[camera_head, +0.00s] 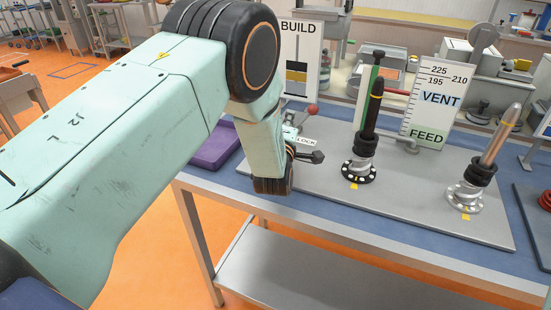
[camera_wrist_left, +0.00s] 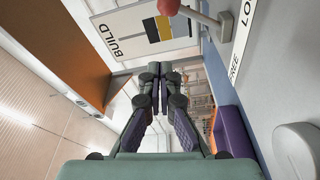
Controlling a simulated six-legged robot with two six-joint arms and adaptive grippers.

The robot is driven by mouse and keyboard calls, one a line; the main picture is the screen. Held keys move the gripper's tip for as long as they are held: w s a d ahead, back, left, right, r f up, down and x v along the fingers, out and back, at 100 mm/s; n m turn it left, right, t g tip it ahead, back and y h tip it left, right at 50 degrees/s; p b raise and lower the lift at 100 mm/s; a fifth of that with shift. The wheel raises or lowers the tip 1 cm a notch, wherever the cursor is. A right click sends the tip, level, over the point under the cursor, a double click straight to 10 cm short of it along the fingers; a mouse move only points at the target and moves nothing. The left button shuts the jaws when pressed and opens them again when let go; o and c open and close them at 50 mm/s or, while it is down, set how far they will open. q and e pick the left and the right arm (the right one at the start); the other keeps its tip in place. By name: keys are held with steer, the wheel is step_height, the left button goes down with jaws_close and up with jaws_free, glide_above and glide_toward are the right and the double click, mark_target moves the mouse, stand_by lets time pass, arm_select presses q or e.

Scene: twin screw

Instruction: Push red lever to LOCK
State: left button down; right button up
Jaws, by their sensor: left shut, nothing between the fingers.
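The red lever's round knob (camera_head: 312,108) stands at the back left of the grey board, above the white LOCK label (camera_head: 305,141). In the left wrist view the red knob (camera_wrist_left: 168,6) and its pale stem show at the top edge, next to a label strip (camera_wrist_left: 240,45) reading FREE and part of LOCK. My left gripper (camera_wrist_left: 160,72) is shut and empty, its fingertips together beside the lever and apart from the knob. My right gripper is not in view.
The BUILD sign (camera_head: 301,40) stands behind the lever. A purple tray (camera_head: 216,146) lies left of the board. Two upright screw posts, one black (camera_head: 375,105) and one metal-tipped (camera_head: 500,137), stand to the right. The grey board (camera_head: 400,205) is bare at its front.

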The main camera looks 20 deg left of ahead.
arm_select(q)
steer(key=v, duration=0.9)
steer(key=f+v, duration=0.1)
steer(key=v, duration=0.3)
steer(key=shift+s+a+f, duration=0.1)
steer(key=shift+s, duration=0.8)
steer(key=shift+w, duration=0.1)
